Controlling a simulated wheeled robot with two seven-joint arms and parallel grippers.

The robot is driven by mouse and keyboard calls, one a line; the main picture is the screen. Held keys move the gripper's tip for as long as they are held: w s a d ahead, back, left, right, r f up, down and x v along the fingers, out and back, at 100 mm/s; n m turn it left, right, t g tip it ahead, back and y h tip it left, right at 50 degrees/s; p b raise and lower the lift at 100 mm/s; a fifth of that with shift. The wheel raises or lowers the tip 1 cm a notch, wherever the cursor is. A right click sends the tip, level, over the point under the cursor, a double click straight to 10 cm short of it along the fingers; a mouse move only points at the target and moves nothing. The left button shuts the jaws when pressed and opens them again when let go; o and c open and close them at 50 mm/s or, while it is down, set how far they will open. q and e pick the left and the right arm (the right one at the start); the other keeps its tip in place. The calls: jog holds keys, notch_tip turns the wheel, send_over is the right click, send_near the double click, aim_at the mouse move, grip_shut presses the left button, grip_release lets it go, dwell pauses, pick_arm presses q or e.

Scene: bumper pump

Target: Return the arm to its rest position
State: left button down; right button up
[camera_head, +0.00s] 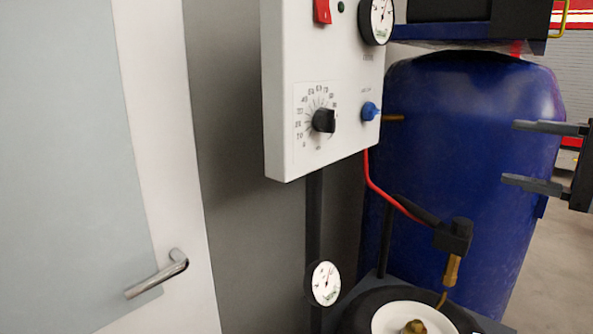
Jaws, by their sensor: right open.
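My right gripper (535,155) comes in at the right edge of the head view. Its two dark fingers point left and stand apart, with nothing between them. It is in front of the large blue tank (455,130); I cannot tell how close it is to the tank's surface. The white control box (290,85) with a black dial knob (323,120), a blue knob (370,111) and a red switch (322,11) is left of the gripper, well apart from it. My left gripper is not in view.
A red hose (375,185) runs from the box to a black and brass fitting (453,245). A pressure gauge (324,283) and a white round part (405,319) are below. A door with a metal handle (160,275) is at left. Open floor (545,255) shows at lower right.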

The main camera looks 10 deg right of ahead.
jog(key=a+f+n+g+h, duration=0.2)
jog(key=a+f, duration=0.1)
jog(key=f, duration=0.7)
jog(key=a+f+n+g+h, duration=0.1)
jog(key=a+f+g+h, duration=0.15)
jog(key=f, duration=0.75)
jog(key=a+f+n+g+h, duration=0.1)
jog(key=a+f+n, duration=0.15)
jog(key=f, duration=0.75)
jog(key=s+a+f+n+g+h, duration=0.2)
jog(key=s+a+f+n+h, duration=0.15)
jog(key=s+f, duration=0.4)
jog(key=s+a+f+n+g+h, duration=0.2)
jog(key=s+a+f, duration=0.3)
jog(key=s, duration=0.5)
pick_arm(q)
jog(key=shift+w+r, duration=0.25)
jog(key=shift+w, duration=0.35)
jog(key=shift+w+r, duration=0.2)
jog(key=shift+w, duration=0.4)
pick_arm(e)
jog(key=w+a+f+n+t+y, duration=0.1)
jog(key=w+a+f+t+y, duration=0.1)
jog(key=w+a+f+t, duration=0.3)
jog(key=shift+w+a+f+t, duration=0.25)
jog(key=shift+a+f+t, duration=0.25)
jog(key=shift+t, duration=0.25)
